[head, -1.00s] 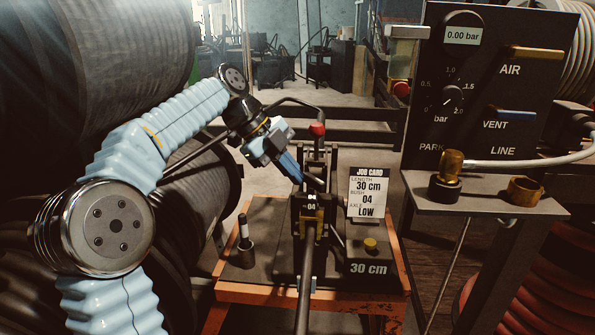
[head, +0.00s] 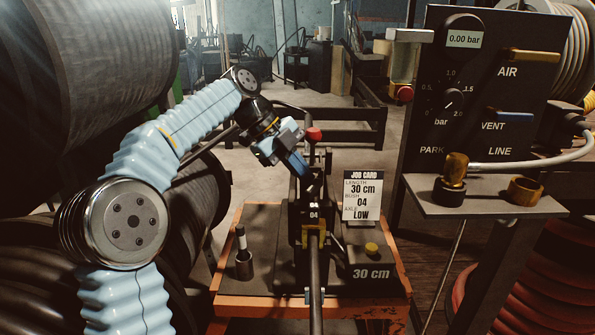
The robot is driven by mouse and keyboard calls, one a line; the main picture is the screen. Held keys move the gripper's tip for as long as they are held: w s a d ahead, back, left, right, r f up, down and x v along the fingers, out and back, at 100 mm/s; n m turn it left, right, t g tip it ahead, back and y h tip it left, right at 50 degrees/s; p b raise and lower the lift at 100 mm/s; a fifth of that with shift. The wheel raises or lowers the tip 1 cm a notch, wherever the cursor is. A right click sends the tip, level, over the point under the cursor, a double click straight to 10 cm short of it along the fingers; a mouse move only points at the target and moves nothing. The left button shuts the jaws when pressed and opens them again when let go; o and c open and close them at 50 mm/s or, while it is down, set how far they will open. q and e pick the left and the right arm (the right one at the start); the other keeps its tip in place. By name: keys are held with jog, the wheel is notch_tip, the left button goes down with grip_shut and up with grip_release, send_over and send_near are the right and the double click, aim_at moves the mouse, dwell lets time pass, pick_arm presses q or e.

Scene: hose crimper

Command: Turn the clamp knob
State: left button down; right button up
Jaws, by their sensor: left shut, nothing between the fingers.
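The hose crimper (head: 314,222), marked 04, stands upright on the orange-edged bench. A dark hose (head: 316,270) runs from its front toward me. A red round knob (head: 314,135) tops the crimper's lever. A yellow knob (head: 371,249) sits on the base beside the 30 cm label. I cannot tell for certain which knob is the clamp knob. My left gripper (head: 304,174) is shut and empty, its blue fingers pointing down right at the crimper's upper left side, below the red knob. Whether the fingertips touch the crimper is unclear. My right gripper is out of view.
A job card (head: 362,197) reads 30 cm, 04, LOW. A dark peg (head: 243,255) stands on the bench (head: 255,299) at left. The control panel (head: 480,90) and its shelf (head: 490,202) with brass fittings stand at right. Large hose reels crowd the left.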

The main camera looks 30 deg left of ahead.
pick_arm(q)
jog(key=shift+w+d, duration=0.3)
jog(key=shift+w, duration=0.05)
dwell(0.4)
